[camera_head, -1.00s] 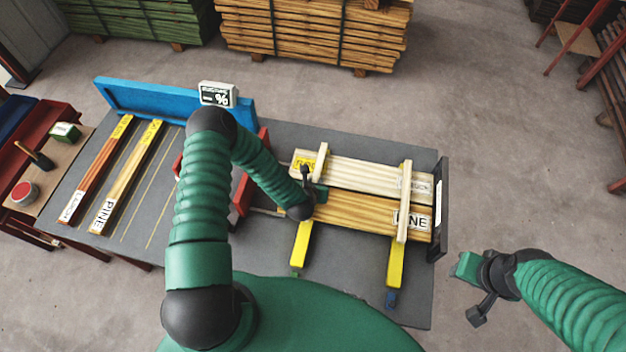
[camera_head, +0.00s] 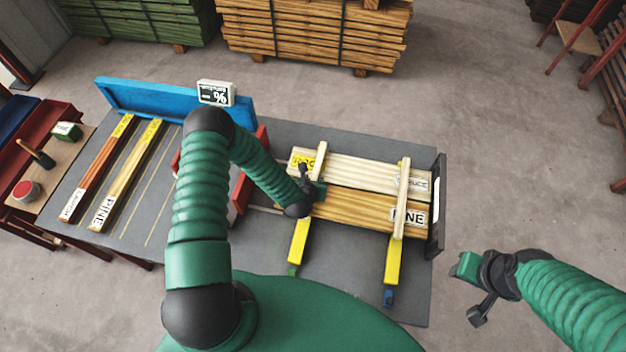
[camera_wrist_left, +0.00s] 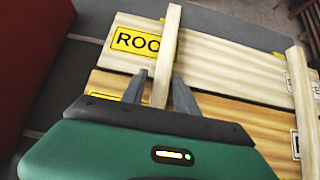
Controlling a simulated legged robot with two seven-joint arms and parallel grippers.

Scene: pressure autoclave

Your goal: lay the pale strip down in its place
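A pale strip (camera_head: 321,158) lies crosswise over the left end of the pale upper board (camera_head: 360,170) and reaches towards the pine board (camera_head: 365,207) below it. It also shows in the left wrist view (camera_wrist_left: 164,50). My left gripper (camera_wrist_left: 159,78) has one finger on each side of this strip, with narrow gaps visible beside it; its fingers look open around it. In the head view the left gripper (camera_head: 312,190) is at the strip's near end and hides it. A second pale strip (camera_head: 402,195) lies across the boards' right end. My right gripper (camera_head: 466,266) hangs off the table's right side, apart from everything.
Two yellow bearers (camera_head: 299,243) (camera_head: 393,262) stick out below the boards. A dark upright stop (camera_head: 437,205) stands at the right. A blue fence (camera_head: 160,103) and a white meter (camera_head: 216,93) are behind my left arm. Two narrow sticks (camera_head: 97,170) (camera_head: 127,175) lie on the left.

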